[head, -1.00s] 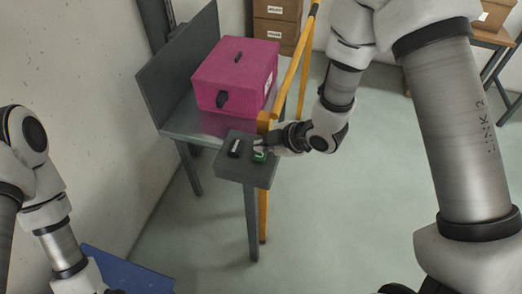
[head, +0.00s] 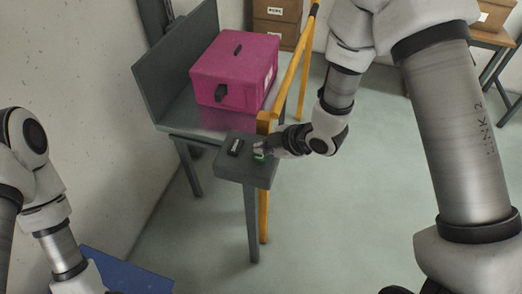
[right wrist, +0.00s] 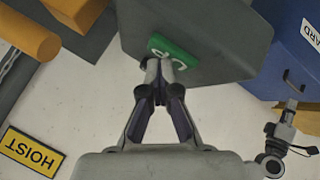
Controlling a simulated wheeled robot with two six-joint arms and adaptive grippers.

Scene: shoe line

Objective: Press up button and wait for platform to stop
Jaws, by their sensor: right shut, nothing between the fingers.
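The grey control box (head: 262,174) stands on a post beside the platform. Its green up button (right wrist: 176,48) shows upside-down letters in the right wrist view. My right gripper (right wrist: 160,66) is shut and empty, its fingertips at the button and covering part of it. In the head view my right gripper (head: 260,150) hides most of the green button. The grey platform (head: 172,118) carries a magenta box (head: 230,75) with dark handles. A small part of my left arm's end seems to show at the right of the right wrist view, too small to read.
Yellow rails (head: 292,75) stand between the platform and my right arm. A yellow HOIST sign (right wrist: 31,151) is on the floor side. Cardboard boxes (head: 275,22) stand behind. Open floor lies to the right.

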